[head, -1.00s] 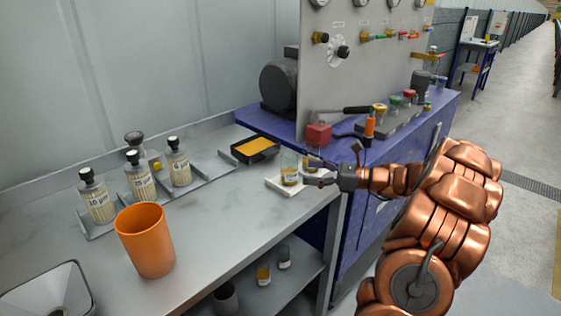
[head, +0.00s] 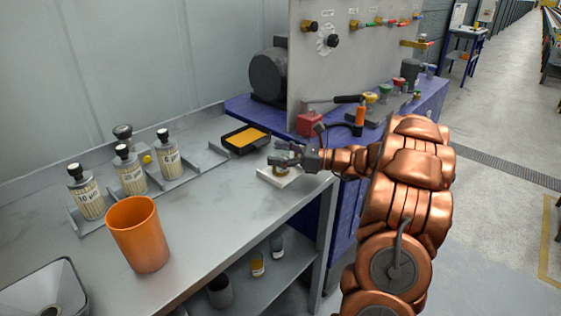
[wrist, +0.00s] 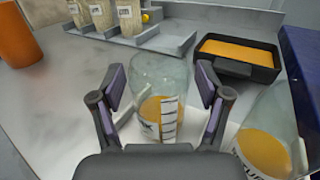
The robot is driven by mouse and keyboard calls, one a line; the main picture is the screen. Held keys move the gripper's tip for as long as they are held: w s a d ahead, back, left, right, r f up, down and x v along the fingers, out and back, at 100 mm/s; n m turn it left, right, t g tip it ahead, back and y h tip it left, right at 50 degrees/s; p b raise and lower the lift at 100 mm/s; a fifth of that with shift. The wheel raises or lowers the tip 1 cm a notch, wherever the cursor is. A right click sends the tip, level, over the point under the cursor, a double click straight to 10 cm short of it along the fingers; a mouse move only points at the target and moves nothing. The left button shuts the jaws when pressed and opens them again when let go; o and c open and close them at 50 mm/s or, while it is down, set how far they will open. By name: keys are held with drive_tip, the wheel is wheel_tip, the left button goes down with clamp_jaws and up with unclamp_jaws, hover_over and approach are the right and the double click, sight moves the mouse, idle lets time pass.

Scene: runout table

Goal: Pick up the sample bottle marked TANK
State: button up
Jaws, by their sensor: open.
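A clear glass bottle (wrist: 160,85) with amber liquid and a scaled label stands upright between the fingers of my open gripper (wrist: 160,95) in the wrist view. A second glass bottle (wrist: 268,140) with amber liquid stands close to the right, cut off by the frame edge. Only parts of both labels show, and I cannot read TANK on either. In the head view my gripper (head: 285,156) is over the white tray (head: 268,178) and mostly covers the bottles there. I cannot tell whether the fingers touch the first bottle.
A black pan (head: 245,139) of orange material lies behind the tray. Several filter bottles stand in a grey rack (head: 150,184) at left, near an orange cup (head: 138,232). A red block (head: 310,123) sits on the blue bench. Two small bottles and a dark cup (head: 220,290) stand on the lower shelf.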

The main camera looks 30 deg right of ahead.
drive_tip(key=shift+c, duration=0.2)
drive_tip(key=c, duration=1.2)
